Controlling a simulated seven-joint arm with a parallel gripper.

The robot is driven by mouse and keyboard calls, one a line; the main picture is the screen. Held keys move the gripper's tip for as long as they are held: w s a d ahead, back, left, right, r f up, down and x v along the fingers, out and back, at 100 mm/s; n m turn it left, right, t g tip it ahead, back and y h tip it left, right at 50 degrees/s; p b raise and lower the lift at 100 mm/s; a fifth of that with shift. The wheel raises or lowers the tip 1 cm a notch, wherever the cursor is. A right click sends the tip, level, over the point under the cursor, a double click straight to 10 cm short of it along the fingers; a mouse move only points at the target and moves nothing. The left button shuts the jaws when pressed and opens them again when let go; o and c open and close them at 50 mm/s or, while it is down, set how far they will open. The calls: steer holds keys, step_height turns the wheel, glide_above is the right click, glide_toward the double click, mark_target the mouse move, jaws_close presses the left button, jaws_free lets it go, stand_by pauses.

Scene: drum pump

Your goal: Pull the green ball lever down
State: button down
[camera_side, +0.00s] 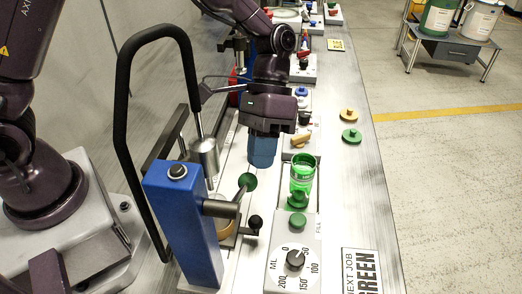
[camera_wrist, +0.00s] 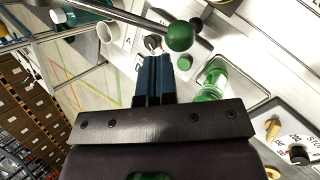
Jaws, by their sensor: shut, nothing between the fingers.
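The green ball (camera_side: 247,182) tips a short grey lever that rises to the right from a hub on the blue post (camera_side: 185,225). In the wrist view the green ball (camera_wrist: 180,37) is at the top, just right of and beyond my fingertips. My gripper (camera_side: 261,165) points down with its blue fingers together and empty. In the side view its tips show just above and behind the ball; I cannot tell the exact gap. The shut fingers also show in the wrist view (camera_wrist: 153,62).
A green glass (camera_side: 303,175) stands right of the lever, near a green knob (camera_side: 298,221) and a dial (camera_side: 295,261). A tall black handle (camera_side: 122,120) arches on the left. A metal cylinder (camera_side: 204,157) hangs behind the post. The right side of the bench is mostly clear.

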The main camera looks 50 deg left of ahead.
steer(key=w+d+v, duration=0.1)
steer(key=d+v, duration=0.1)
steer(key=v, duration=1)
steer(key=shift+w+d+r, duration=0.15)
steer(key=shift+w+r, duration=0.05)
steer(key=shift+r, duration=0.45)
